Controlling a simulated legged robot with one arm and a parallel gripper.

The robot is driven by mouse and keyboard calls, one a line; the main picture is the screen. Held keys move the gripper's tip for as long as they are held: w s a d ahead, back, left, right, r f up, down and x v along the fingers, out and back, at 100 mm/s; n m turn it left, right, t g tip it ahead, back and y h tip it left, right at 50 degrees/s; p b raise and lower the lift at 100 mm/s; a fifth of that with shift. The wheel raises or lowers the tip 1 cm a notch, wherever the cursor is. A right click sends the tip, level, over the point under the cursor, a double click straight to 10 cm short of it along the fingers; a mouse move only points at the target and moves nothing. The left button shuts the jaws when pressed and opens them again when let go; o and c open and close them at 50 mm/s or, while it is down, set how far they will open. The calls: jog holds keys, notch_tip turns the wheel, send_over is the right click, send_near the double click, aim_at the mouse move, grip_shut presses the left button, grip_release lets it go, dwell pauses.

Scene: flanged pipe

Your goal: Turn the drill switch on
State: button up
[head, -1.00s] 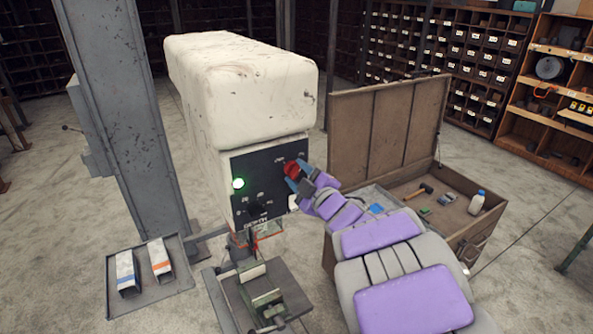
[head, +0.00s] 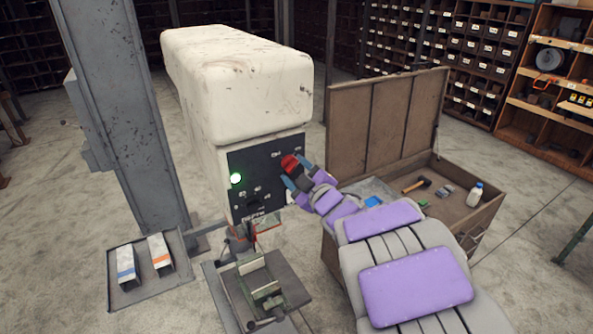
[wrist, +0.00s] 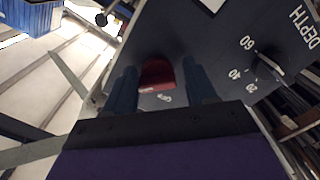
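The drill's dark control panel (head: 262,178) is on the front of the cream drill head (head: 235,90). The red switch knob (head: 289,164) is at the panel's upper right. It also shows in the wrist view (wrist: 157,74), with a small white label beside it that I cannot read surely. My gripper (head: 299,176) is just in front of the knob, at its lower right. In the wrist view, my gripper's two blue fingers (wrist: 158,88) stand apart, one on each side of the knob, with gaps visible.
A black depth dial (wrist: 268,66) is on the same panel. A vise (head: 262,290) stands below the drill head. A tray (head: 178,284) with two metal pieces is at left. An open wooden chest (head: 388,125) with tools stands close at right.

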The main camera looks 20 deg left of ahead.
jog(key=shift+o, duration=1.1)
jog(key=shift+a+r, duration=0.1)
jog(key=shift+r, duration=0.1)
jog(key=b+v, duration=0.6)
jog(key=v, duration=1.1)
jog(key=shift+f, duration=0.25)
